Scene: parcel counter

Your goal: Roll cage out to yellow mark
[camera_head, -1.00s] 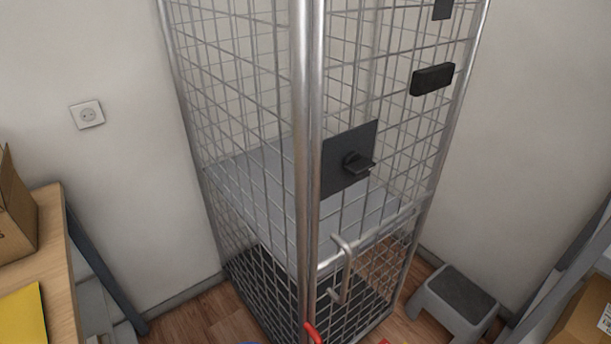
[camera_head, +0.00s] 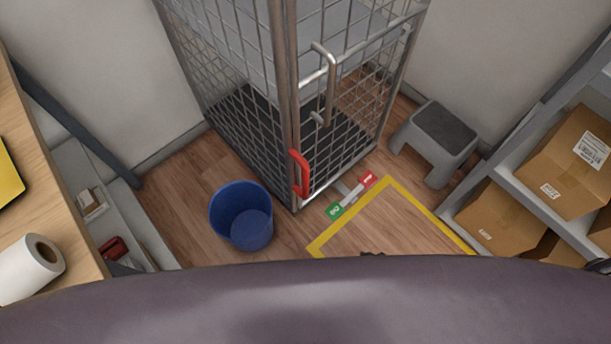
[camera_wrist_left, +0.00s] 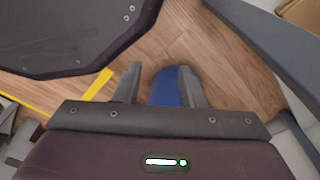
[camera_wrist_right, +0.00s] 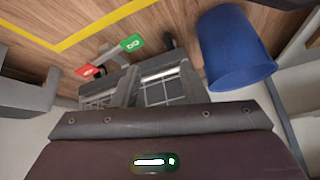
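The wire roll cage (camera_head: 250,125) stands upright behind the yellow floor outline (camera_head: 425,213), against the corner walls. Its door has a metal bar handle (camera_head: 328,85) and a red handle (camera_head: 299,172) low at the front post. A pedal with a green end (camera_head: 335,209) and red end (camera_head: 367,179) sits at the cage's front foot, beside the outline. The pedal's green end also shows in the right wrist view (camera_wrist_right: 132,42). My left gripper (camera_wrist_left: 160,86) is open and empty above the floor. My right gripper (camera_wrist_right: 153,88) is open, with mesh visible behind its fingers.
A blue bucket (camera_head: 242,216) stands on the floor just left of the cage front. A grey step stool (camera_head: 436,140) stands right of the cage. A shelf with cardboard boxes (camera_head: 572,160) is at the right, a wooden table (camera_head: 45,180) at the left. The outlined floor looks clear.

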